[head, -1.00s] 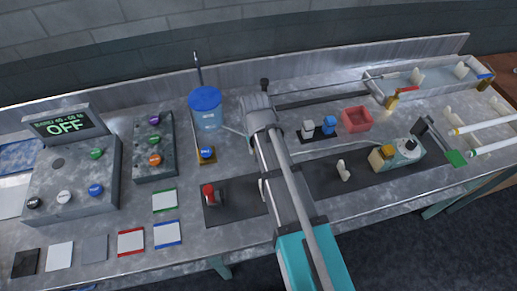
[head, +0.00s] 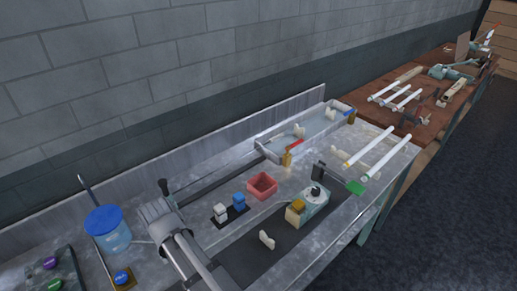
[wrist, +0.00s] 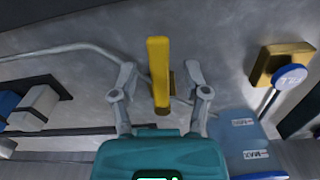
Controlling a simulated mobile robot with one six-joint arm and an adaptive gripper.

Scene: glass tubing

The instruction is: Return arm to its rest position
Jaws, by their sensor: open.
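My arm (head: 185,245) reaches up from the lower edge of the head view over the bench, just right of the blue-lidded container (head: 108,228). My gripper (wrist: 161,78) shows in the wrist view with its two grey fingers spread apart. A yellow bar (wrist: 159,65) appears between the fingers; I cannot tell whether it touches them, but they are not closed on it. The gripper fingers cannot be made out in the head view. The container's labelled blue side (wrist: 240,140) is at the lower right of the wrist view.
A blue knob on a brass base (wrist: 285,62) is right of the gripper. White and blue blocks (head: 238,202), a red tray (head: 262,185) and a cream-and-teal device (head: 309,203) stand right of my arm. Glass tubes (head: 385,152) lie farther right. A wall runs behind the bench.

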